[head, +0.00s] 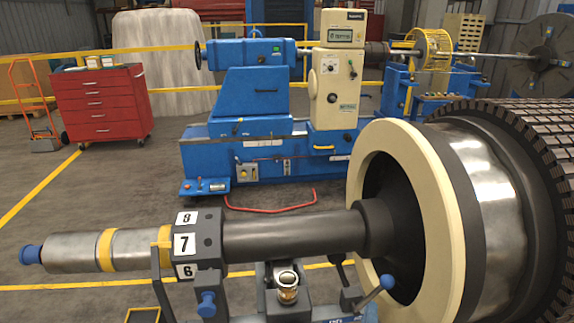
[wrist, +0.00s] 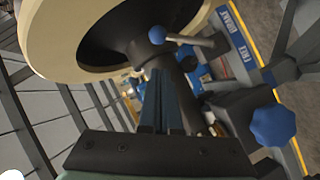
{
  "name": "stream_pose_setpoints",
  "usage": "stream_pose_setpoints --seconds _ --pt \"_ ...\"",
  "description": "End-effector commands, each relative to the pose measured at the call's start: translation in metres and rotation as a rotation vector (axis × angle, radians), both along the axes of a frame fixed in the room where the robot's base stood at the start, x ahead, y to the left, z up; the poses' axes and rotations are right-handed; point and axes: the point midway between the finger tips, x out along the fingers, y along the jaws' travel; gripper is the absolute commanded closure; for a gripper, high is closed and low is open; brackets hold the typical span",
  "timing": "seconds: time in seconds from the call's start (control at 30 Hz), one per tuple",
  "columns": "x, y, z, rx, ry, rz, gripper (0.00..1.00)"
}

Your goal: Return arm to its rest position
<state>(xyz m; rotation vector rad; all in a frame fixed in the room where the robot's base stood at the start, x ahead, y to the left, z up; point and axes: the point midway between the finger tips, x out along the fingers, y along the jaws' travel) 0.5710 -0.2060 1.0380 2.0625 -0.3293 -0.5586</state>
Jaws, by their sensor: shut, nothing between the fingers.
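My gripper (wrist: 162,78) shows in the wrist view as two dark fingers side by side, shut and empty. The fingers point toward the rotor stand, below the cream ring (wrist: 60,50) of the rotor. A lever with a blue ball (wrist: 157,35) is just beyond the fingertips; I cannot tell the exact gap. In the head view my gripper does not show. There the rotor shaft (head: 290,235) lies level on its stand, with a number collar (head: 208,240) reading 8, 7, 6. The blue-ball lever (head: 375,295) sits under the shaft by the cream ring (head: 365,145).
A blue star knob (wrist: 273,124) and a label reading brake and free (wrist: 240,40) sit right of my fingers. A blue machine (head: 245,115) stands behind the rotor. A red tool cabinet (head: 100,105) and orange hand truck (head: 30,100) stand left.

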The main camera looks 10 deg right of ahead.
Motion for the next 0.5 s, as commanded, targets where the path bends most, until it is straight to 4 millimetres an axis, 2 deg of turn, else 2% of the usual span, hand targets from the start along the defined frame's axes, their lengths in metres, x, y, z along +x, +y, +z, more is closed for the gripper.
stream_pose_setpoints --seconds 0.07,0.17,0.2,0.27,0.3,0.37,0.5 --pt "0.013 0.008 0.035 0.029 -0.078 0.01 1.0" --pt "0.03 0.025 0.097 0.096 -0.22 0.033 1.0" --pt "0.035 0.034 0.126 0.13 -0.284 0.047 1.0" --pt "0.04 0.048 0.171 0.185 -0.385 0.074 1.0" --pt "0.04 0.057 0.2 0.224 -0.448 0.094 1.0" --pt "0.038 0.072 0.244 0.283 -0.545 0.129 1.0" --pt "0.018 0.11 0.344 0.429 -0.759 0.239 1.0"
